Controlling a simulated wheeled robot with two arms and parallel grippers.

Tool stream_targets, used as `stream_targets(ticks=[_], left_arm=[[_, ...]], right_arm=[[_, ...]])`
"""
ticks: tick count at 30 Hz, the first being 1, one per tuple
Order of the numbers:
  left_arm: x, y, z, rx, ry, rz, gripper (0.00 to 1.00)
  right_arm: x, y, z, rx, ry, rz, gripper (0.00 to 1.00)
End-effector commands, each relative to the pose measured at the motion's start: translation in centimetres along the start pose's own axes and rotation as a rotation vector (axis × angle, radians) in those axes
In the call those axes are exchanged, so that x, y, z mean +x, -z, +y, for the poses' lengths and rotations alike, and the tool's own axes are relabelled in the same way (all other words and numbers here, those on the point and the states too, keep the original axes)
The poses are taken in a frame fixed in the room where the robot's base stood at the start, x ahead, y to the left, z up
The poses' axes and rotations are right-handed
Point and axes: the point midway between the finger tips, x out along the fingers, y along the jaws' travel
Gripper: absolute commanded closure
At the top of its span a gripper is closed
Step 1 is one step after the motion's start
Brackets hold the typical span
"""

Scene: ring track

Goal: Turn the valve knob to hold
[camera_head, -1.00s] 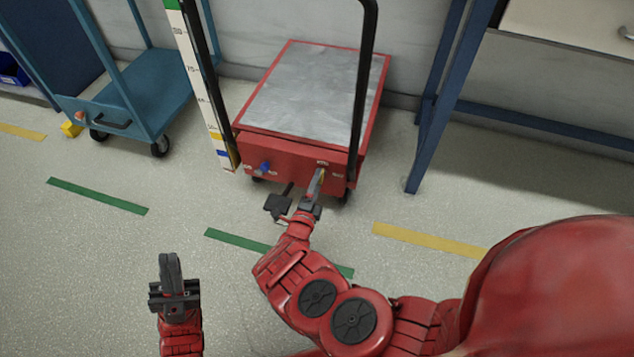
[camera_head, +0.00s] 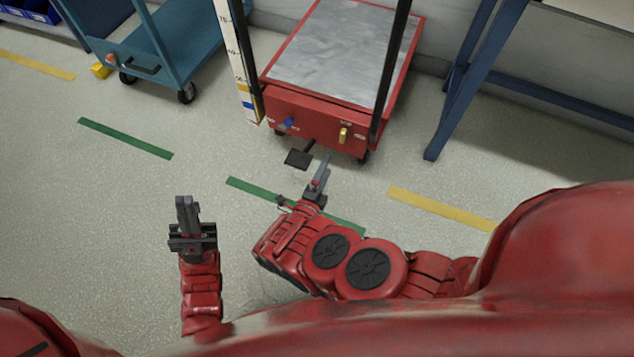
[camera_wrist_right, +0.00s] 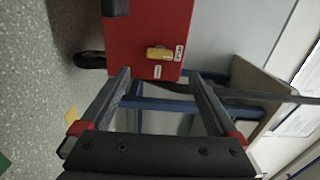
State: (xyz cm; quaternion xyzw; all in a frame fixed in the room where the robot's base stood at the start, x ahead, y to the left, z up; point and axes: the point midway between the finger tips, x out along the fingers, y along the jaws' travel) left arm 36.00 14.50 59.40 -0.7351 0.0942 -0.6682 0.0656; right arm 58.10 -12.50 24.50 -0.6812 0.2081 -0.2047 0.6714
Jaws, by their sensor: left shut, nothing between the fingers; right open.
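The yellow valve knob (camera_head: 344,135) is on the red front panel of the lift cart (camera_head: 290,108). In the head view it stands upright, with a small label above it and one to its right; I cannot read them. In the right wrist view the yellow knob (camera_wrist_right: 159,53) lies lengthwise toward one label, beyond the fingertips. My right gripper (camera_head: 325,160) is in front of the panel, apart from the knob. Its fingers (camera_wrist_right: 160,76) are open and empty. My left gripper (camera_head: 182,200) is shut and empty over the floor, far from the cart.
A blue knob (camera_head: 287,123) is left of the yellow one. A black pedal (camera_head: 298,158) sticks out below the panel. The cart has black uprights (camera_head: 392,65). A blue trolley (camera_head: 150,55) stands left, a blue table frame (camera_head: 465,90) right. Floor in front is clear.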

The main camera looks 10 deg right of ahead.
Motion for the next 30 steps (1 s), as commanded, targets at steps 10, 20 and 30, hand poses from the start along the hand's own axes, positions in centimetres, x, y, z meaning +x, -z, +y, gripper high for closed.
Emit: stream_targets(ticks=[10,20,30], left_arm=[[0.9,0.3,-0.7,0.010,0.027,0.003,1.00],[0.9,0.3,-0.7,0.011,0.029,0.003,1.00],[0.9,0.3,-0.7,0.011,0.029,0.003,1.00]], right_arm=[[-6.3,0.0,0.1,-0.001,-0.003,-0.001,0.05],[-7.0,0.1,0.1,-0.002,-0.001,0.002,0.05],[-7.0,0.1,0.1,-0.001,0.000,0.001,0.05]])
